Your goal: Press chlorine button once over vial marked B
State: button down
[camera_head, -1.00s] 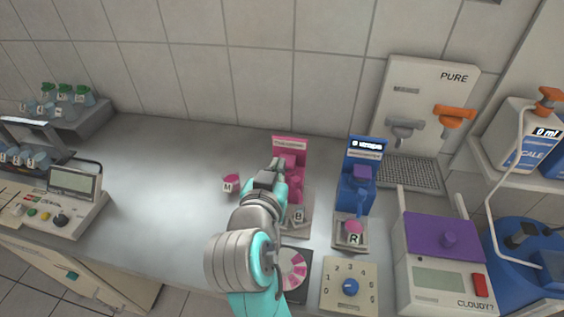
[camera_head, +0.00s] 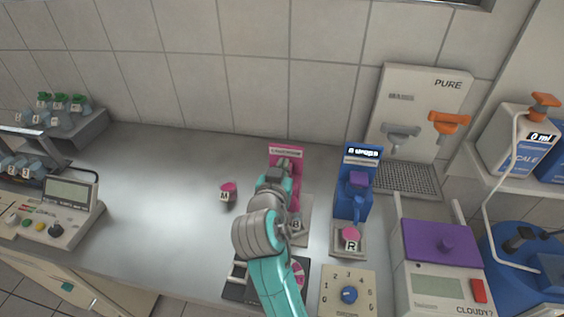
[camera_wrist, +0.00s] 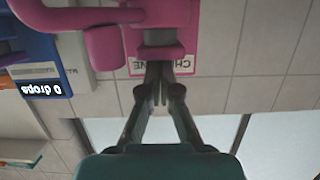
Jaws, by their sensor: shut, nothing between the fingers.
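The pink chlorine dispenser (camera_head: 287,152) stands on the counter, its lower part mostly behind my arm. In the wrist view the pink dispenser (camera_wrist: 107,47) shows upside down, with part of its name label. My gripper (camera_head: 284,164) is shut and empty at the upper part of the dispenser. In the wrist view the fingertips of my gripper (camera_wrist: 158,68) overlap the dispenser's label; I cannot tell if they touch it. The vial marked B (camera_head: 296,225) is on the dispenser's base, partly hidden by my arm.
A blue drop dispenser (camera_head: 352,200) stands just right, with a pink-capped vial R (camera_head: 351,238) under it. Vial M (camera_head: 227,192) stands on the counter to the left. A dial box (camera_head: 348,292) and a purple-lidded meter (camera_head: 440,243) are at the front right. The counter's left middle is clear.

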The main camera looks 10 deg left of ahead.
jog(key=shift+f, duration=0.95)
